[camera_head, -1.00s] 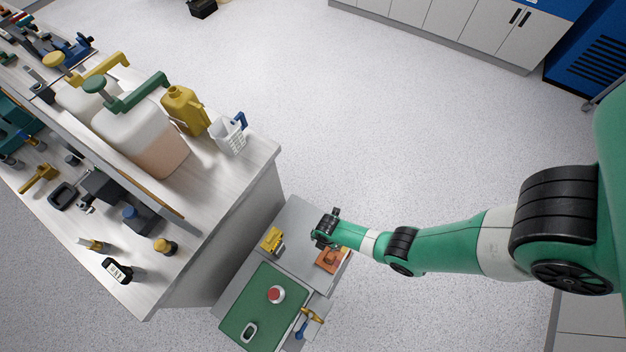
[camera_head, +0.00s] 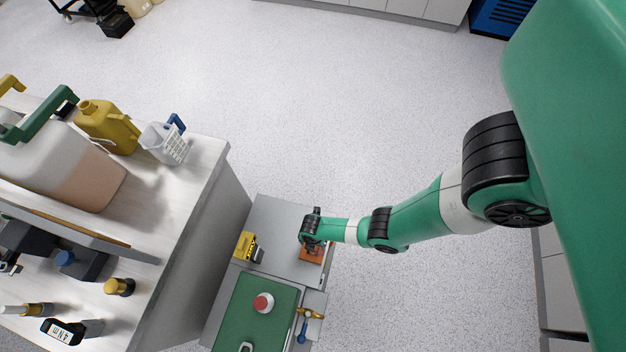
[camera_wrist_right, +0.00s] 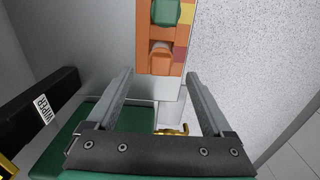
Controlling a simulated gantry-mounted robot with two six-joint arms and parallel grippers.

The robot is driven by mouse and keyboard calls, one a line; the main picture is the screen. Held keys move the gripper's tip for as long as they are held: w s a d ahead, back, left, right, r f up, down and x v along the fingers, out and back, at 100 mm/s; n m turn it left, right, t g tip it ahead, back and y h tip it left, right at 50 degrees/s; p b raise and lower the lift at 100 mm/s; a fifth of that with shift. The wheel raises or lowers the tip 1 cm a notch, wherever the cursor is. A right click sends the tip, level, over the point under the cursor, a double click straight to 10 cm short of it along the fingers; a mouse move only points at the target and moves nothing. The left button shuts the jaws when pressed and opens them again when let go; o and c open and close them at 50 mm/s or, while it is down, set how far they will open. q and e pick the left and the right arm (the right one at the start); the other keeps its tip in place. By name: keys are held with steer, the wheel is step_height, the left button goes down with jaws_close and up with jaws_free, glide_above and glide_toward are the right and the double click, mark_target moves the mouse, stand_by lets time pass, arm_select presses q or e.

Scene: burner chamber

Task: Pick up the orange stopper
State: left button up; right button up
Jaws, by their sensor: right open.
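The orange stopper (camera_wrist_right: 161,57) sits in an orange holder (camera_wrist_right: 143,52) with yellow and dark red patches, in the upper middle of the right wrist view. A green stopper (camera_wrist_right: 165,12) sits in the same holder beyond it. In the head view the orange holder (camera_head: 312,256) shows on the grey cabinet top, partly hidden by my right arm. My right gripper (camera_wrist_right: 159,76) is open and empty, its two fingers spread with the stopper seen between and beyond the tips. In the head view my right gripper (camera_head: 311,226) is over the cabinet, near the holder. My left gripper is not in view.
A yellow device (camera_head: 246,247) stands left of my gripper. A green panel (camera_head: 240,310) bears a red button (camera_head: 263,302); a brass and blue fitting (camera_head: 308,314) is at its right. The workbench (camera_head: 190,190) rises at left. Open floor (camera_head: 380,110) lies behind and right.

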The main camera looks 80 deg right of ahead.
step_height(320, 180, down, 5)
steer(key=b, duration=0.5)
steer(key=shift+f, duration=0.15)
jaws_close()
